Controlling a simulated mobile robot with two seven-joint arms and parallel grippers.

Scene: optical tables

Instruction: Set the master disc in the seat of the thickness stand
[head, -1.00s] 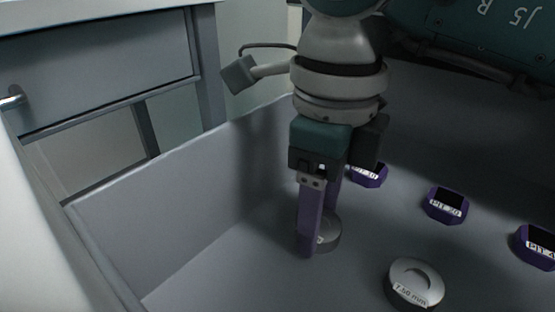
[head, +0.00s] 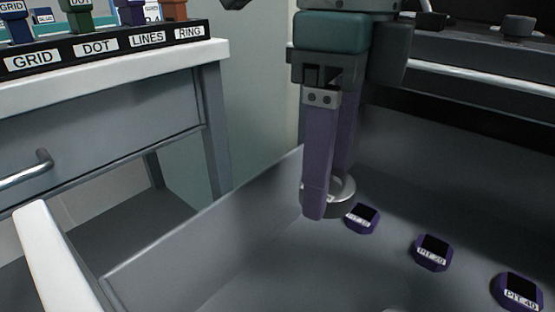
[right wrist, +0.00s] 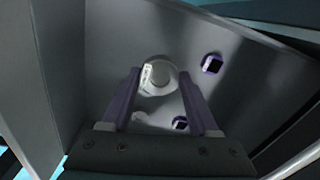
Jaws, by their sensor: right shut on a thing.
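My right gripper (head: 328,205) points down and is shut on a silver metal disc (head: 344,192), which it holds above the floor of a grey bin (head: 240,262). The disc's label cannot be read in the head view. In the right wrist view the disc (right wrist: 160,77) sits between the two purple fingertips, with a small white label on its side. The near finger hides part of it in the head view. The thickness stand does not show in these frames. My left gripper is not in view.
Purple blocks marked PIT 10 (head: 362,219), PIT 20 (head: 433,253) and PIT 40 (head: 518,291) lie on the bin floor. At left stands a table with drawers (head: 110,105); its top carries a rack (head: 105,45) labelled GRID, DOT, LINES, RING.

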